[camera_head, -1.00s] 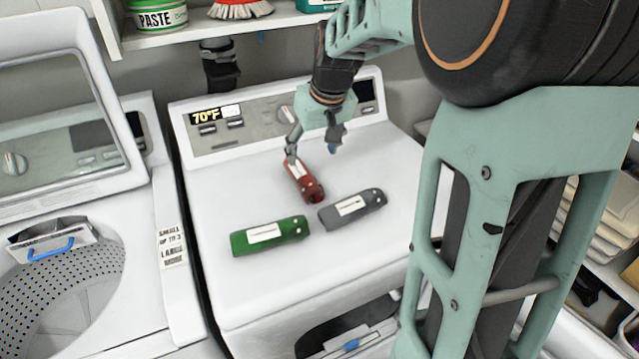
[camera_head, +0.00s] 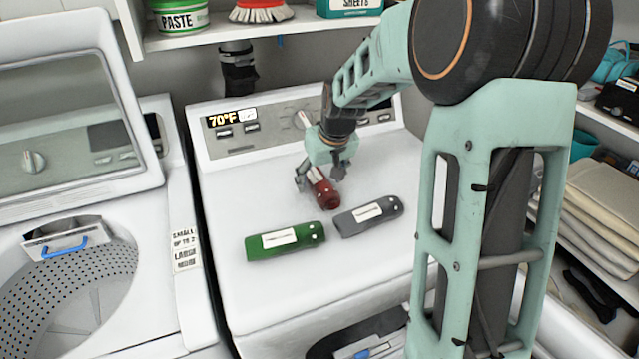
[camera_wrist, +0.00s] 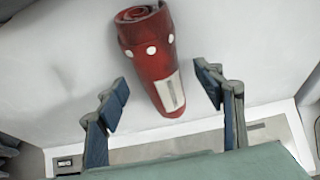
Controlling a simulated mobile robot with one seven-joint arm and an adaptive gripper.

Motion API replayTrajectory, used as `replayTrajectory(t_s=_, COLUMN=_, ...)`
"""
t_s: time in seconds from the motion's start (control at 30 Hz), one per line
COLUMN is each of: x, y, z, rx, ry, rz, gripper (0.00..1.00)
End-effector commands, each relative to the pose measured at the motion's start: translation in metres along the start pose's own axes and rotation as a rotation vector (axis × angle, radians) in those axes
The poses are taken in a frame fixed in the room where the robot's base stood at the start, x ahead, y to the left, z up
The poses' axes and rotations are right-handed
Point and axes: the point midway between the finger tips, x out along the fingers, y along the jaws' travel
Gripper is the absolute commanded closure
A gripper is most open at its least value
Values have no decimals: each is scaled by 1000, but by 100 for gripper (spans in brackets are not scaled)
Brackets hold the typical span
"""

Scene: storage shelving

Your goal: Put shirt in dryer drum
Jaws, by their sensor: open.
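Three rolled cloth bundles with white labels, which look like folded shirts, lie on the white dryer top (camera_head: 250,195). They are a red roll (camera_head: 326,193), a green roll (camera_head: 285,241) and a grey roll (camera_head: 369,216). My gripper (camera_head: 318,177) is open over the back end of the red roll. In the wrist view my gripper (camera_wrist: 163,92) has one finger on each side of the red roll (camera_wrist: 147,55), with gaps between. A dark opening (camera_head: 350,335) shows low on the dryer's front, partly cut off and partly behind my arm. The drum's inside is not clearly visible.
An open top-loading washer (camera_head: 90,265) with a perforated tub stands at left. A control panel (camera_head: 255,130) rises behind the dryer top. A shelf above holds a green paste tub (camera_head: 180,17) and a red brush (camera_head: 260,11). Folded cloths (camera_head: 605,215) sit on right shelves.

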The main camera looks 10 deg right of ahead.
Motion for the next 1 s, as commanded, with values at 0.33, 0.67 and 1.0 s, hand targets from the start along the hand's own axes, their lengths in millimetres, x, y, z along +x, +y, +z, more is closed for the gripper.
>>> replayTrajectory(t_s=0.33, x=11, y=1, z=0, rx=-1, ry=1, rz=1, gripper=38)
replayTrajectory(t_s=0.67, x=11, y=1, z=0, rx=0, ry=1, rz=1, gripper=72)
replayTrajectory(t_s=1.0, x=11, y=1, z=0, rx=0, ry=1, rz=1, gripper=92)
